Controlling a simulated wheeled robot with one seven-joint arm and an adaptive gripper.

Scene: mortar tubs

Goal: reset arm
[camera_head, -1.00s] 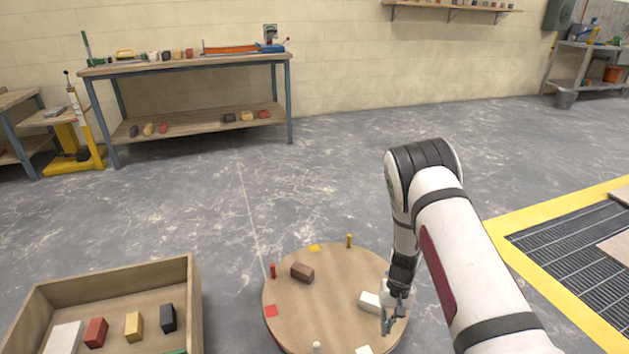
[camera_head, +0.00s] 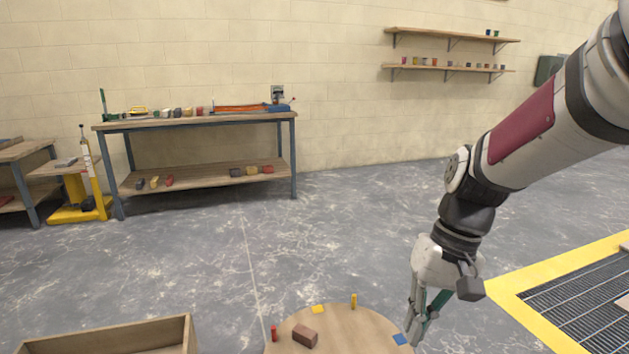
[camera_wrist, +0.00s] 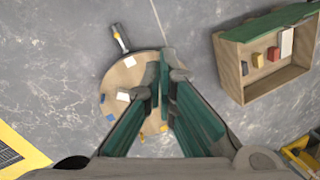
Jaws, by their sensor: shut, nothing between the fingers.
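My gripper (camera_head: 416,338) hangs at the lower right of the head view, above the right edge of the round wooden table (camera_head: 350,335). Its green-grey fingers are shut with nothing between them. In the wrist view my gripper (camera_wrist: 165,72) covers part of the round table (camera_wrist: 115,80), which lies below it. A brown block (camera_head: 305,335) rests on the table. A red peg (camera_head: 274,334), a yellow peg (camera_head: 354,301), a yellow square (camera_head: 318,309) and a blue square (camera_head: 400,339) also show there. The wrist view shows white pieces (camera_wrist: 123,96) on the table.
A wooden tray (camera_wrist: 238,78) holds white, red, yellow and dark blocks; its rim (camera_head: 110,335) shows at lower left. A workbench (camera_head: 195,121) and wall shelves (camera_head: 450,69) stand behind. A yellow-edged floor grate (camera_head: 570,310) lies right. The floor between is clear.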

